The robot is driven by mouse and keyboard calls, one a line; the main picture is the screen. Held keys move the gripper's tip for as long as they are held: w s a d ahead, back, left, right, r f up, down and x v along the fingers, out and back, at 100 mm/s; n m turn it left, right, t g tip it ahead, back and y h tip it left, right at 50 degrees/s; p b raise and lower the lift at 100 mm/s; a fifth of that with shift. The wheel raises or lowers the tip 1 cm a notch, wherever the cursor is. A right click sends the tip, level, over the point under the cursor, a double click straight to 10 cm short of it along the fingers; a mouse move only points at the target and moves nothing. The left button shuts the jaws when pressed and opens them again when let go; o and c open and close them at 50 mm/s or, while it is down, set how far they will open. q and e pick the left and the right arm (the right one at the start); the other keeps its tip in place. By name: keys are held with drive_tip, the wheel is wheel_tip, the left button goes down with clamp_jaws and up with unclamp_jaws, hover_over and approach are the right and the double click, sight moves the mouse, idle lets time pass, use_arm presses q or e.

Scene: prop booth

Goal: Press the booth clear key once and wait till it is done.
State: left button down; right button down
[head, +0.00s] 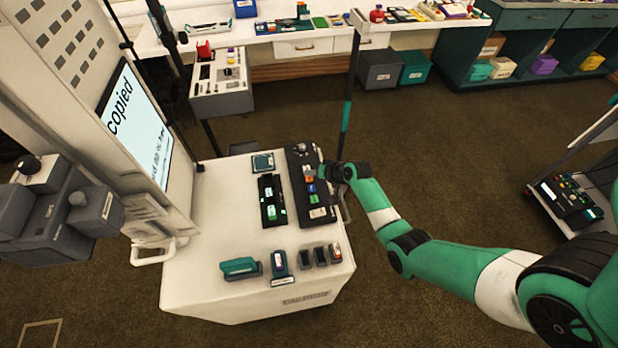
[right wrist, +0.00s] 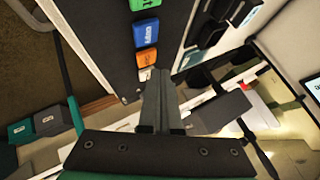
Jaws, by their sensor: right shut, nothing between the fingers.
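The black key panel (head: 312,203) lies on the right part of the white console top (head: 225,200), with a column of coloured keys. In the right wrist view I see a green key (right wrist: 143,4), a blue key (right wrist: 146,33), an orange key (right wrist: 147,57) and part of a pale key (right wrist: 144,74). I cannot tell which is the clear key. My right gripper (head: 325,171) is shut and empty over the panel's upper part. In the right wrist view its fingertips (right wrist: 157,72) are by the pale and orange keys; contact is unclear. The screen (head: 138,122) reads "copied".
A second black tray (head: 271,201) lies left of the panel. A teal stapler-like item (head: 240,268) and small holders (head: 320,255) line the console's front edge. A workbench (head: 300,35) stands behind, a cart (head: 568,200) at right. Open floor lies between.

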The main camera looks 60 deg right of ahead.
sight(311, 180)
idle(0.8)
drive_tip(key=shift+f+b, duration=0.3)
drive_tip(key=shift+f, duration=0.15)
drive_tip(key=shift+f+b, duration=0.35)
drive_tip(key=shift+f, duration=0.05)
idle(0.3)
drive_tip(key=shift+r, duration=0.1)
drive_tip(key=shift+r+p, duration=0.75)
drive_tip(key=shift+p, duration=0.15)
wheel_tip(311, 180, up, 5)
drive_tip(key=p, duration=0.5)
